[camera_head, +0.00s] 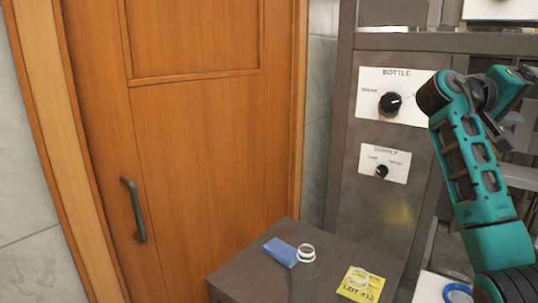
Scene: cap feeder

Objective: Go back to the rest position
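My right arm comes in at the right edge, teal with dark joints. It rises, bends near the panel, and turns back toward the right edge. I cannot make out its gripper fingers in the frame. My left arm and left gripper are not in view. A grey machine front (345,190) carries a white BOTTLE panel (370,107) with a black knob (390,102). Below it is a smaller white panel (398,160) with another black knob (382,171).
A dark table (270,270) stands low in front of the machine. A wooden door (200,150) with a dark handle (135,209) fills the left.

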